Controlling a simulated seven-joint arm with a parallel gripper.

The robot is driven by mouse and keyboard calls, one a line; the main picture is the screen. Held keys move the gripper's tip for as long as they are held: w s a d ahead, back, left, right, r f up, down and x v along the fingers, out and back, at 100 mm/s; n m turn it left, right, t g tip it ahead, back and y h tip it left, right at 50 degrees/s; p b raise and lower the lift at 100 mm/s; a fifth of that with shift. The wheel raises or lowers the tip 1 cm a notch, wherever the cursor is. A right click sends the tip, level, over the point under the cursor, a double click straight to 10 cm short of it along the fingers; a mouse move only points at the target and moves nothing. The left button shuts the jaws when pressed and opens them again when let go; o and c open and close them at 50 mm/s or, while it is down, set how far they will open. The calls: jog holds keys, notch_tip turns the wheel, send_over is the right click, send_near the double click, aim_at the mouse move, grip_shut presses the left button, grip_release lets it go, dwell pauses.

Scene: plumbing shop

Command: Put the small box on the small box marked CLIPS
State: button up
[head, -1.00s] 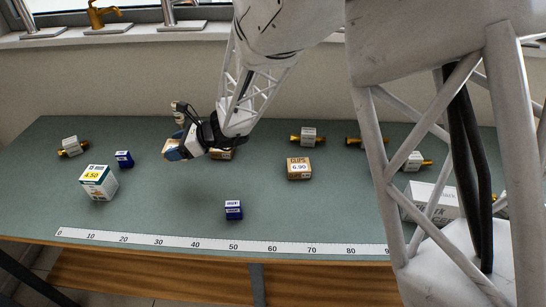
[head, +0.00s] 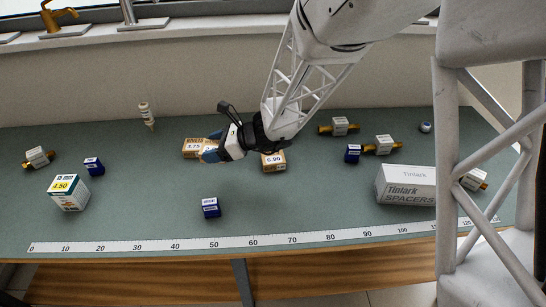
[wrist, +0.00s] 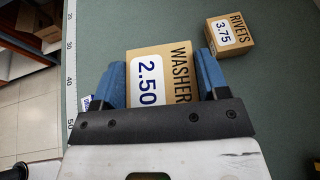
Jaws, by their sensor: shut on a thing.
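My gripper (head: 211,151) is shut on a small tan box marked WASHERS (wrist: 160,78), with a blue finger at each side of it in the wrist view. In the head view the fingers mostly hide this box. The small tan box marked CLIPS (head: 273,163), priced 6.90, stands on the bench just right of my gripper, its upper part covered by my wrist. A tan RIVETS box (head: 193,149), priced 3.75, stands left of my fingers; it also shows in the wrist view (wrist: 230,32), apart from the held box.
A blue box (head: 211,208) stands near the ruler (head: 150,245) at the front edge. A white box priced 4.50 (head: 69,193) and another blue box (head: 94,167) are left. Brass fittings (head: 383,146), a third blue box (head: 353,154) and a large SPACERS box (head: 405,185) are right.

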jog(key=s+d+m+t, duration=0.1)
jog(key=s+d, duration=0.2)
jog(key=d, duration=0.3)
jog(key=s+d+f+m+t, duration=0.1)
jog(key=s+d, duration=0.3)
jog(key=d, duration=0.3)
jog(key=s+d+m+t, duration=0.1)
jog(key=s+d, duration=0.2)
jog(key=d, duration=0.4)
jog(key=shift+s+f+t+h, duration=0.15)
jog(key=shift+s+t+h, duration=0.15)
jog(key=shift+s, duration=0.05)
jog(key=shift+w, duration=0.15)
send_over(273, 157)
jog(key=shift+f, duration=0.75)
jog(key=shift+f, duration=0.1)
jog(key=shift+f, duration=1.65)
